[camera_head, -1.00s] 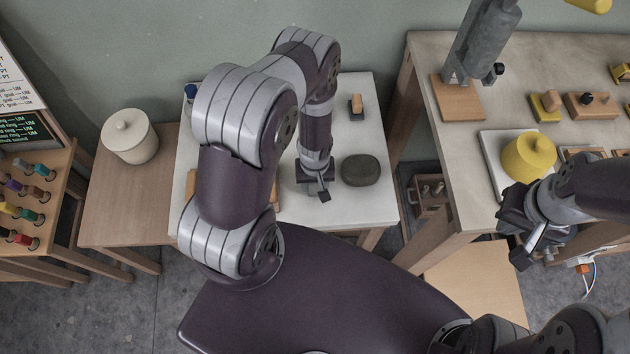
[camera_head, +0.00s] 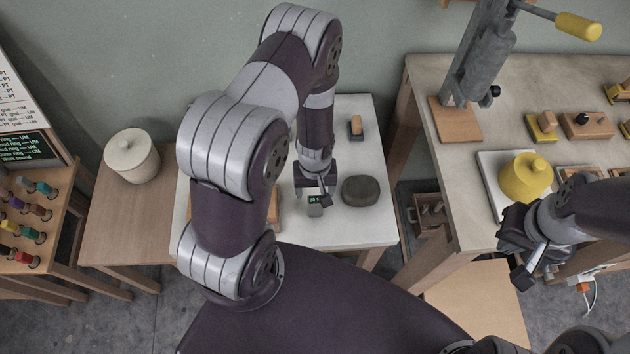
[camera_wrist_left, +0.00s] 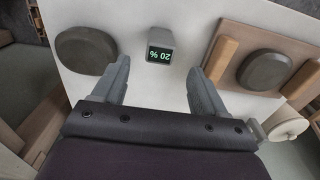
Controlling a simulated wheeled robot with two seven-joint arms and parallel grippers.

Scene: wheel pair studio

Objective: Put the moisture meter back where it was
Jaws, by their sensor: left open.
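The moisture meter (camera_head: 315,204) is a small grey device with a lit dark screen, on the white table (camera_head: 345,228) to the left of a dark round stone. In the left wrist view the meter (camera_wrist_left: 160,44) reads "20 %", upside down. My left gripper (camera_head: 322,188) is open and empty, just behind the meter in the head view. In the left wrist view its fingertips (camera_wrist_left: 158,68) are apart, with the meter beyond them and touching neither. My right gripper (camera_head: 522,274) is at the right by the workbench; its finger gap is unclear.
The dark stone (camera_head: 361,191) is close right of the meter. A wooden tray (camera_wrist_left: 233,45) holding another dark stone is on its other side, mostly hidden by my arm in the head view. A small wooden-topped block (camera_head: 356,126) stands further back. A lidded pot (camera_head: 131,157) is left.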

